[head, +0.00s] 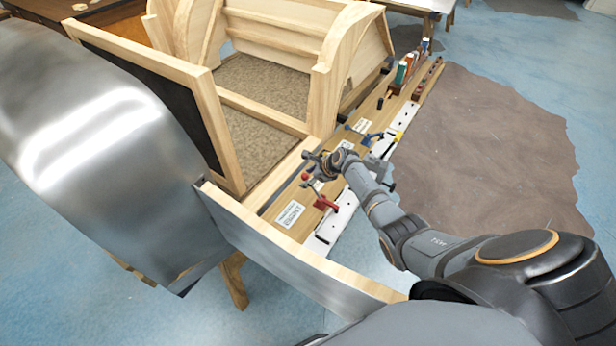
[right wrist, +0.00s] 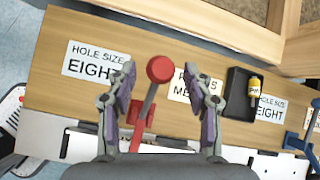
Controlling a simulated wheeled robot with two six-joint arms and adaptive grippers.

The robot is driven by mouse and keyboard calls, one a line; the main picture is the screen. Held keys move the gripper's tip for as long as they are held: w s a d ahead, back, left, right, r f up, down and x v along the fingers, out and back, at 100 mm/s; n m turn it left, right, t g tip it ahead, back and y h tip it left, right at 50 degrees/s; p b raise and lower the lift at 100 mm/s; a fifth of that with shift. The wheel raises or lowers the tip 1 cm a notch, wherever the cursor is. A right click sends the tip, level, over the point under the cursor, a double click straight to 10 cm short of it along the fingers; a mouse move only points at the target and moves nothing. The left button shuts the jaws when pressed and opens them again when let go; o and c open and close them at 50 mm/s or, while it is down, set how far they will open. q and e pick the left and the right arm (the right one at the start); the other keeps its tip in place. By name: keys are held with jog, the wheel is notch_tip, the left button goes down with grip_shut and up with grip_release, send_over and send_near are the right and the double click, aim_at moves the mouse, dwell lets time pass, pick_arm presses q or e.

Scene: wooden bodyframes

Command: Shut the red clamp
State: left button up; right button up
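The red clamp (head: 325,203) is on the wooden workbench ledge, with its round red knob (right wrist: 160,69) on a grey lever and its red base (right wrist: 140,125) near the ledge's outer edge. The lever stands raised and tilted. My right gripper (head: 315,167) is over the ledge at the clamp. In the right wrist view its two fingers are open, one on each side of the lever and knob, with gaps on both sides. Part of the clamp base is hidden behind the gripper. My left gripper is not in view.
A blue clamp (head: 368,138) and a yellow clamp (head: 397,138) stand further along the ledge. Paper labels (head: 290,213) lie on it. A black tray (right wrist: 238,92) with a yellow bottle (right wrist: 255,88) is nearby. A wooden bodyframe (head: 215,120) and a curved metal panel (head: 100,130) are to the left.

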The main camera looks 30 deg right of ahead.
jog(key=shift+r, duration=0.15)
jog(key=shift+s+d+r, duration=0.15)
jog(key=shift+r, duration=0.1)
jog(key=v, duration=1.1)
jog(key=shift+s, duration=0.1)
